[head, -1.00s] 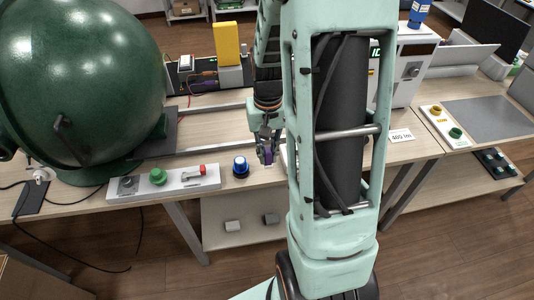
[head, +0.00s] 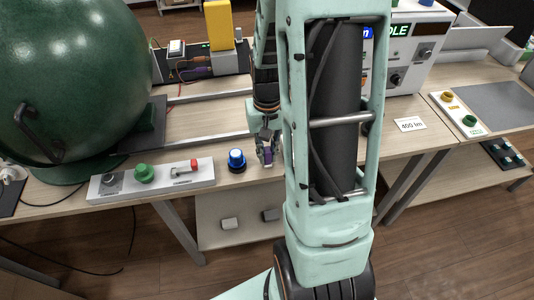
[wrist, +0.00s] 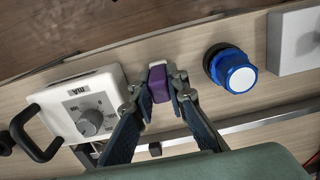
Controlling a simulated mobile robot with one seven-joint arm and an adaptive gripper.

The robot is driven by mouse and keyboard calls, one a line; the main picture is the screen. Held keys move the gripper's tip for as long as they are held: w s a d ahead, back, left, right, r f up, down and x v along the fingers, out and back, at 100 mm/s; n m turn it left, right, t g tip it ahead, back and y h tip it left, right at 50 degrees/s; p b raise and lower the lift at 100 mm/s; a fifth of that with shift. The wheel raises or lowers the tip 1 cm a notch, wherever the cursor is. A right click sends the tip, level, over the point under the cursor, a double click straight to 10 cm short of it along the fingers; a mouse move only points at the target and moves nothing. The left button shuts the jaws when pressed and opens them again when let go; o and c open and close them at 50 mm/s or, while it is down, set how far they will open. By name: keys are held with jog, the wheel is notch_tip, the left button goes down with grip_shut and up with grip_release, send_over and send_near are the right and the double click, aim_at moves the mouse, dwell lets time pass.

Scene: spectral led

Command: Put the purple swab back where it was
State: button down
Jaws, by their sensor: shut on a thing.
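The purple swab (wrist: 158,84) has a purple body with a white end. My gripper (wrist: 158,92) is shut on it in the wrist view, with one finger on each side. In the head view my gripper (head: 267,158) hangs over the front part of the wooden bench, right of the blue knob (head: 237,160). Only a small purple patch of the swab (head: 267,157) shows between the fingers there. I cannot tell how high the swab is above the bench. In the wrist view the blue knob (wrist: 230,70) is to the right of the swab, apart from it.
A white meter box with a dial (wrist: 88,110) stands left of my gripper in the wrist view. A white control panel (head: 150,178) lies left of the blue knob. A large green sphere (head: 70,80) fills the left. A yellow block (head: 219,25) stands at the back.

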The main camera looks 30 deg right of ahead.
aim_at(267, 149)
jog(key=shift+f, duration=0.1)
jog(key=c, duration=1.9)
grip_release()
notch_tip(267, 149, up, 12)
jog(key=p, duration=0.1)
jog(key=shift+p, duration=0.4)
jog(key=shift+w, duration=0.1)
